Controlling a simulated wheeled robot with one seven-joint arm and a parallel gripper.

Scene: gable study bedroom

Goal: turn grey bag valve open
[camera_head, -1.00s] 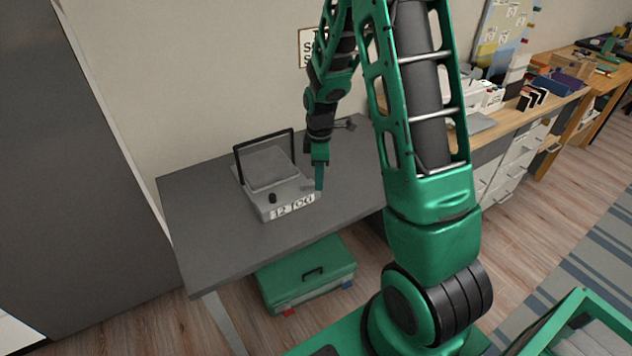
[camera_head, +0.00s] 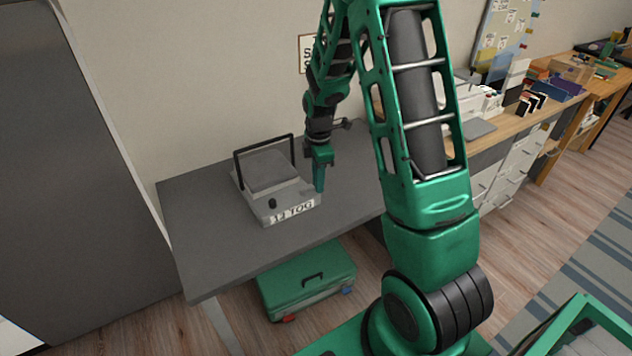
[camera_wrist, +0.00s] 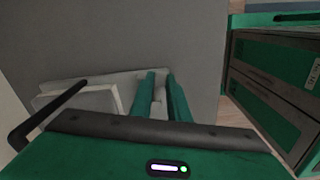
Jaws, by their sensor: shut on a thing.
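A grey box-like unit (camera_head: 262,208) with a black upright handle frame, a dark knob and a lettered white label stands on the dark grey table. My gripper (camera_head: 319,188) points down at the unit's right side. In the wrist view, my gripper's green fingers (camera_wrist: 160,82) are shut on a small light grey piece, seemingly the valve lever (camera_wrist: 159,101). The fingers hide much of the lever, so its exact angle is unclear.
The dark grey table (camera_head: 215,255) has free room around the unit. A green case (camera_head: 310,278) sits on the floor beneath the table's front edge. A wooden desk (camera_head: 500,128) with books and boxes stands to the right. A wall rises behind the table.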

